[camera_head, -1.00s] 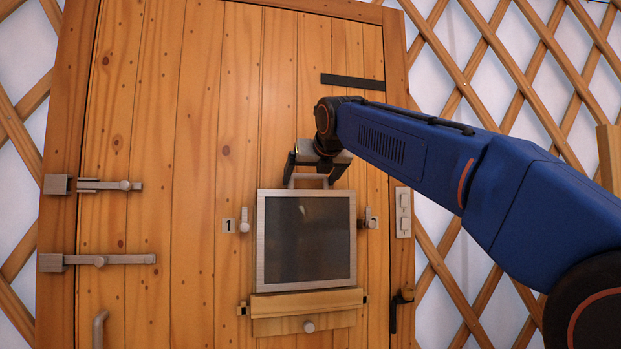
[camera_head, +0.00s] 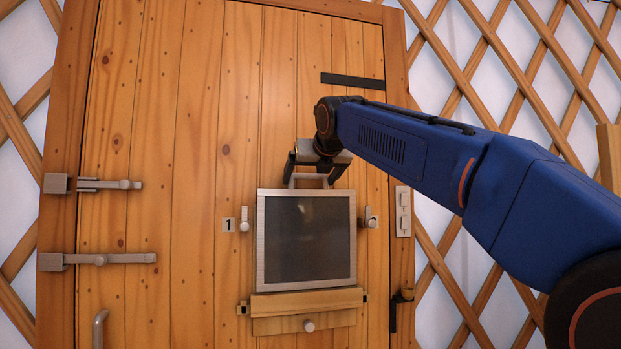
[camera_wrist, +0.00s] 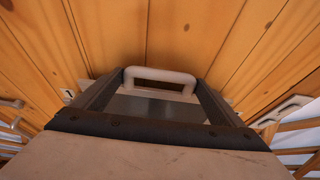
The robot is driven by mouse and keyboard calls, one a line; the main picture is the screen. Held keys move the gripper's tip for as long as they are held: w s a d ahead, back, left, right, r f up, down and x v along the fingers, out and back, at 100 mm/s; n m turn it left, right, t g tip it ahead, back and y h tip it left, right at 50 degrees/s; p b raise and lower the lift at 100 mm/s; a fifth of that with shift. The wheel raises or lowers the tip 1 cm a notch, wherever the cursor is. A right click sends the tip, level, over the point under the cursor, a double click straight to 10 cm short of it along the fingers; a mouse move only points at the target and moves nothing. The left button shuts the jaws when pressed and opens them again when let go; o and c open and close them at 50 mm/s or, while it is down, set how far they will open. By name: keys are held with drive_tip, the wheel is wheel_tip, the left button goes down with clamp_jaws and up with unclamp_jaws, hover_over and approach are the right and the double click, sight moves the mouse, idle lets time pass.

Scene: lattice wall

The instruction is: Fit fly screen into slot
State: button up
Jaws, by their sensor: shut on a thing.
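The fly screen (camera_head: 308,240) is a dark mesh panel in a pale metal frame, upright against the wooden door. Its light handle (camera_head: 308,178) stands at the top edge; the handle also shows in the wrist view (camera_wrist: 160,78). My gripper (camera_head: 311,180) comes from above and is shut on the handle. The screen's lower edge meets a wooden ledge (camera_head: 306,303) on the door. The slot itself is hidden behind the screen and ledge, so I cannot tell whether the lower edge is seated in it.
Small turn catches flank the screen, left (camera_head: 244,222) and right (camera_head: 370,217), with a "1" plate (camera_head: 228,225) by the left one. A knobbed wooden flap (camera_head: 280,325) hangs below. Two sliding bolts (camera_head: 108,184) are at far left. A switch plate (camera_head: 403,212) is on the right jamb.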

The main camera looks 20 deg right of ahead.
sight(309, 197)
drive_tip(key=shift+f, duration=2.4)
idle(1.6)
drive_tip(key=o, duration=1.4)
drive_tip(key=shift+s, duration=0.15)
drive_tip(key=shift+s+r, duration=1.9)
drive_tip(key=shift+s, duration=0.25)
drive_tip(key=shift+s, duration=0.1)
drive_tip(key=v, duration=1.7)
